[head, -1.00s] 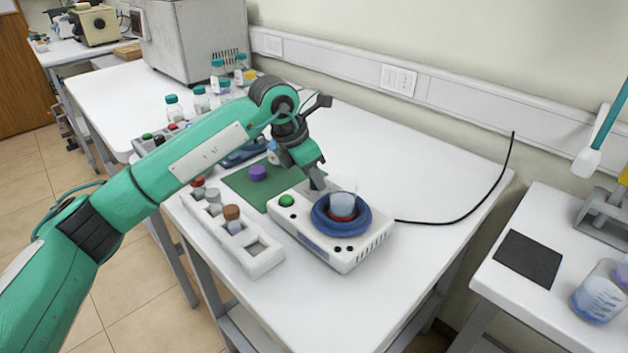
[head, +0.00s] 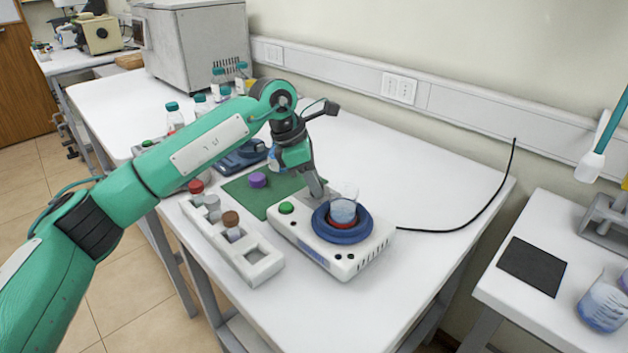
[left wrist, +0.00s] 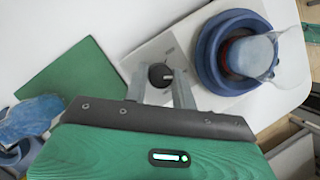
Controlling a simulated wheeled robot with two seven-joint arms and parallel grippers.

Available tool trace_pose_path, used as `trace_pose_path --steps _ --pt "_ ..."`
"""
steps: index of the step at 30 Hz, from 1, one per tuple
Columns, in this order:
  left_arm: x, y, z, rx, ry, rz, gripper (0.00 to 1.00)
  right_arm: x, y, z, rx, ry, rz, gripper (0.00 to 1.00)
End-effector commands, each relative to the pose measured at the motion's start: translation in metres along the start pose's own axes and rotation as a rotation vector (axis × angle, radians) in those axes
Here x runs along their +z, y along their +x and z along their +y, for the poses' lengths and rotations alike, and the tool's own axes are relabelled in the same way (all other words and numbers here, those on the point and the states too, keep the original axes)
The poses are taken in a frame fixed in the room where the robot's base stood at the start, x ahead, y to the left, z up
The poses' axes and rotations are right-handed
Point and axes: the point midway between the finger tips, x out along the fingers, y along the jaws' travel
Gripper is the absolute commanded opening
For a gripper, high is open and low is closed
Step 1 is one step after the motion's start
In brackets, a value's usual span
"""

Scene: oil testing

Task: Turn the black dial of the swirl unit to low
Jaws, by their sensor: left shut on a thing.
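The swirl unit (head: 355,262) is a white box with a green button, small dark knobs on its front and a blue ring on top. A clear beaker (head: 343,211) with pale liquid sits in the ring. In the left wrist view, the black dial (left wrist: 160,75) is on the unit's top beside the ring, with a light mark on it. The head view hides the dial. My right gripper is not in view.
A white rack (head: 262,268) with capped vials stands left of the unit. A green mat (head: 240,190) with a purple cap lies behind the rack. A black cable runs right from the unit. The table right of the unit is mostly clear.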

Motion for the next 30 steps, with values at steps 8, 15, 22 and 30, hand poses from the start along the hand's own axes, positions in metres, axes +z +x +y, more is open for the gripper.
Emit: trace_pose_path --steps 8,15,22,30 --pt "0.000 -0.002 0.001 0.003 -0.002 0.000 0.36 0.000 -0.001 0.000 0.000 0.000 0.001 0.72" --pt "0.000 -0.001 0.000 0.002 -0.002 0.000 0.48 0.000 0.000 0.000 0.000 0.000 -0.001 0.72" --pt "0.000 -0.010 0.001 0.004 -0.001 -0.001 0.48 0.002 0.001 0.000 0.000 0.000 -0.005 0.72" --pt "0.000 -0.065 0.001 0.006 -0.002 -0.001 0.48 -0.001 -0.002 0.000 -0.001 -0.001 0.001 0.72"
